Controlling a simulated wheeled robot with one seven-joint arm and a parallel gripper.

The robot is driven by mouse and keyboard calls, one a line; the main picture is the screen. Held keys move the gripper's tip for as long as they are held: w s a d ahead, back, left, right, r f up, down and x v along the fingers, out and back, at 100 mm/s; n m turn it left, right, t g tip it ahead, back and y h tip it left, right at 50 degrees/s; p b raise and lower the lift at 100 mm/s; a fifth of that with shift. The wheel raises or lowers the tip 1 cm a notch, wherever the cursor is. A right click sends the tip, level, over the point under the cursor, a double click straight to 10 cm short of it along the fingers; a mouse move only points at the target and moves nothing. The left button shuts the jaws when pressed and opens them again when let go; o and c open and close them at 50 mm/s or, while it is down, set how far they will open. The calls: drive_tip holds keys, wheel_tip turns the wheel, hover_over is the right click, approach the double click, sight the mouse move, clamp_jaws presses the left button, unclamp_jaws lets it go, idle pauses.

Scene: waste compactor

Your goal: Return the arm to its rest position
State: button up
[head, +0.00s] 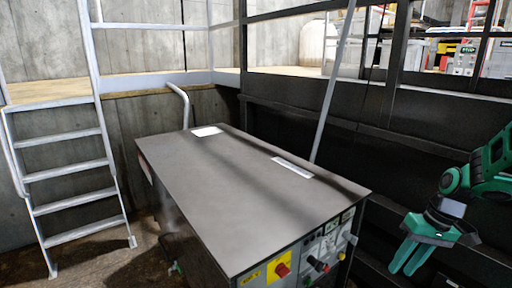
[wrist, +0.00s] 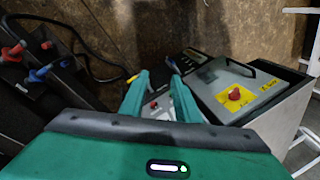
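My arm (head: 492,168) is green and black and is at the right edge of the head view, bent with the hand hanging down. My gripper (head: 408,262) points downward, to the right of the grey machine cabinet and apart from it. In the wrist view its two green fingers (wrist: 157,75) stand apart with a gap between them. Nothing shows held between them. Part of the arm is cut off by the picture edge.
The dark-topped cabinet (head: 240,190) has a control panel (head: 325,245) with a red knob (head: 282,270) on a yellow plate. A dark metal wall (head: 350,135) stands behind my gripper. A ladder (head: 75,165) stands at left. Blue and red connectors (wrist: 38,73) with cables show in the wrist view.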

drive_tip(key=s+r+m+h, duration=0.1)
drive_tip(key=s+r+m, duration=0.2)
drive_tip(key=s, duration=0.7)
drive_tip(key=s+d+r+m+h, duration=0.1)
drive_tip(key=s+r+m, duration=0.2)
drive_tip(key=s, duration=0.8)
wheel_tip(320, 180, up, 3)
drive_tip(key=shift+d+f+h, duration=0.2)
drive_tip(key=shift+d+h, duration=0.05)
drive_tip(key=shift+h, duration=0.15)
